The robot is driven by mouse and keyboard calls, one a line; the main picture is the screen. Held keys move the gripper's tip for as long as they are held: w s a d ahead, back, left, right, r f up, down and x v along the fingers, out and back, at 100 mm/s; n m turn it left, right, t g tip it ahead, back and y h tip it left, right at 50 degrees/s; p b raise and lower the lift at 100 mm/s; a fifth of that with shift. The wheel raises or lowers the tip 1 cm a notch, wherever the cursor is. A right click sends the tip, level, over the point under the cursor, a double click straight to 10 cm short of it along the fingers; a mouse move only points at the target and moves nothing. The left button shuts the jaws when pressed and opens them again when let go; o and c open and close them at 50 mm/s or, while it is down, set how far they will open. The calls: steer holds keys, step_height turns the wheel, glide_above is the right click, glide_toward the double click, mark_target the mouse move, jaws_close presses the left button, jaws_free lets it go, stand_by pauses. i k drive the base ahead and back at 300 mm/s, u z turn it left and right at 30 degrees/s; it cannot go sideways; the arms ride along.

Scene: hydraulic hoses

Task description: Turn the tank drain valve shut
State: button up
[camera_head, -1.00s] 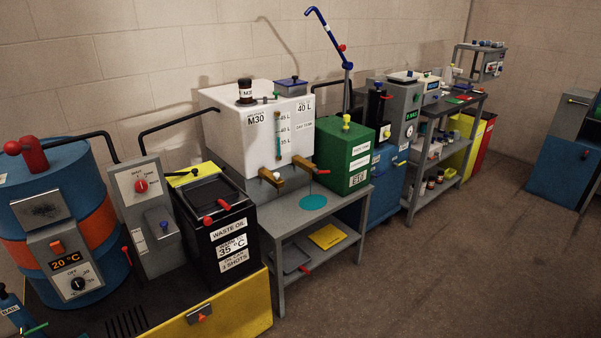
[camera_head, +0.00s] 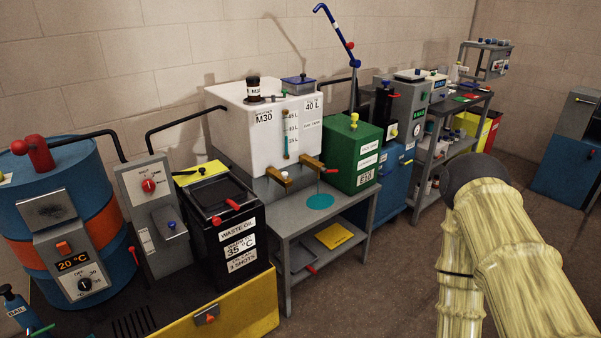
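The white tank (camera_head: 235,133), marked M30 and 40 L, stands on a grey bench. Two brass-coloured outlets stick out of its lower front. The left outlet (camera_head: 278,175) shows no red lever. The right outlet (camera_head: 312,162) has a red lever (camera_head: 330,171) pointing sideways to the right. A thin line seems to run down from the right outlet to a teal puddle (camera_head: 320,202) on the bench top. My arm shows at the right edge, well apart from the tank, but the gripper fingers cannot be seen.
A green box (camera_head: 364,180) stands close right of the red lever. A black waste oil container (camera_head: 235,238) stands left of the bench (camera_head: 290,229). A yellow item (camera_head: 334,236) lies on the lower shelf. The floor in front of the bench is clear.

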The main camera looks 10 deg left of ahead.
mark_target(323, 170)
steer(key=u, duration=0.75)
steer(key=i, duration=1.25)
steer(key=z, duration=0.5)
